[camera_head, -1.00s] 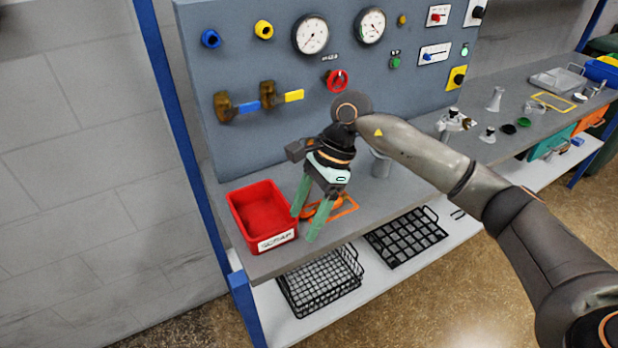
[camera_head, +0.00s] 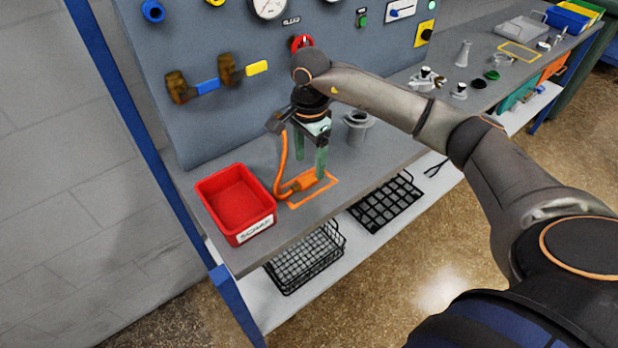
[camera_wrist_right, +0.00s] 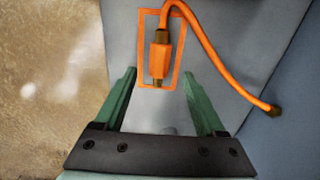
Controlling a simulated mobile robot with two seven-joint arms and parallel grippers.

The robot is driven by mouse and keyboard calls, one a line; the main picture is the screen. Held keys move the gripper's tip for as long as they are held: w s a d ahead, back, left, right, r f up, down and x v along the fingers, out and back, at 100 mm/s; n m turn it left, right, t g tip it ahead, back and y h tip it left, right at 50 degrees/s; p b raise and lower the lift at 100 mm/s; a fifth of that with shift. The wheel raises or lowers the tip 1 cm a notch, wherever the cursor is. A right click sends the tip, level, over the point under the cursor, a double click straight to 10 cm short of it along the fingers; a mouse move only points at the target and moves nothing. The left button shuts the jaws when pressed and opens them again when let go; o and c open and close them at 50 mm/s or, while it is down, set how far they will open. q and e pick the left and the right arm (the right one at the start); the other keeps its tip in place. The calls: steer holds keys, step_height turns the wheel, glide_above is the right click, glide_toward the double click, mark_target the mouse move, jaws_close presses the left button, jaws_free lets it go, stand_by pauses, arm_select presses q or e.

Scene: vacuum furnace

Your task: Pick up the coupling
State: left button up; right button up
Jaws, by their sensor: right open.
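The coupling is an orange body with brass-coloured ends, on an orange hose. In the head view the coupling (camera_head: 298,185) lies on the grey bench at an orange outlined rectangle. In the right wrist view the coupling (camera_wrist_right: 160,52) lies inside the outline, with the hose (camera_wrist_right: 215,55) curving away to the right. My right gripper (camera_head: 310,168) points down over the outline with its green fingers apart and empty. In the right wrist view its fingertips (camera_wrist_right: 159,74) lie either side of the coupling's near end; the height gap is unclear. My left gripper is not visible.
A red bin (camera_head: 236,203) labelled scrap stands left of the coupling. A grey flanged cup (camera_head: 357,128) stands right of the gripper. The panel (camera_head: 215,125) with valves and gauges rises behind. Black wire baskets (camera_head: 308,258) are on the lower shelf.

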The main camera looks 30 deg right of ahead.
mark_target(311, 174)
step_height(311, 174, down, 4)
steer(key=shift+d+f+p, duration=0.15)
steer(key=shift+f+p, duration=0.1)
steer(key=shift+p, duration=0.05)
jaws_close()
stand_by(0.5)
